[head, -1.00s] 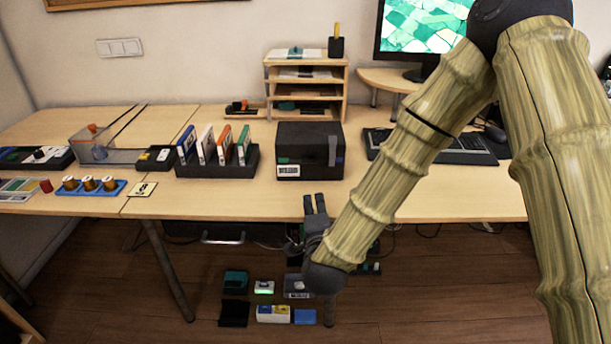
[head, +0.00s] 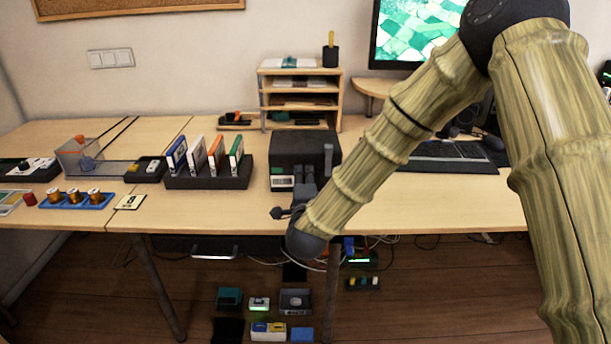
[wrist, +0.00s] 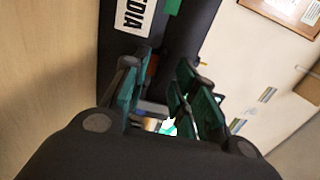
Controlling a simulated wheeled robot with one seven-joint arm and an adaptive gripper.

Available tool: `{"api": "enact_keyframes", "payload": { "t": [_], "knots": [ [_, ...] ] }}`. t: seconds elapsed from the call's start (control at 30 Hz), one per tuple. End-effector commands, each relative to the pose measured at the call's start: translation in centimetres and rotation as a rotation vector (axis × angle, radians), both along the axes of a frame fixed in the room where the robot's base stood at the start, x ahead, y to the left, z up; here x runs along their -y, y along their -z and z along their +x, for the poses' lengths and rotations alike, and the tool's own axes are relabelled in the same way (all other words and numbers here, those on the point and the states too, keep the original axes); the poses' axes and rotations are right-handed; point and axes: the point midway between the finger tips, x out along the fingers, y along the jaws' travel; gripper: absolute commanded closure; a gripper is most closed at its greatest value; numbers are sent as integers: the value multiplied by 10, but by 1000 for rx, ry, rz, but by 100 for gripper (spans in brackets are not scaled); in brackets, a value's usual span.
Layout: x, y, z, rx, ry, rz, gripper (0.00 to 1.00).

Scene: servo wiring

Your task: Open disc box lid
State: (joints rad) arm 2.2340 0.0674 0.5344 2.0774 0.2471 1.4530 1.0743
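The disc box (head: 300,146) is a dark box on the desk with a white label on its front and a grey strip at its right side. Its lid looks closed. My gripper (head: 304,177) is in front of the box's lower front, right of the label, and hides part of it. In the wrist view the box's dark front (wrist: 112,38) and its label reading "DIA" are close beyond the fingers. The gripper's green-padded fingers (wrist: 160,80) stand apart with nothing seen between them. I cannot tell whether they touch the box.
A rack of upright cases (head: 207,179) stands just left of the box. A wooden shelf unit (head: 340,100) is behind it, and a keyboard (head: 450,163) is to the right. The desk's front edge lies below my gripper. Small boxes are on the floor.

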Motion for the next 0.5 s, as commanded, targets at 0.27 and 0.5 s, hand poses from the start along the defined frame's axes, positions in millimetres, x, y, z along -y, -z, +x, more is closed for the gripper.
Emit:
{"api": "enact_keyframes", "payload": {
  "t": [0.27,0.5],
  "knots": [
    [1,1,20,-1,1,-1,72],
    [1,1,21,-2,2,-1,72]
  ]
}}
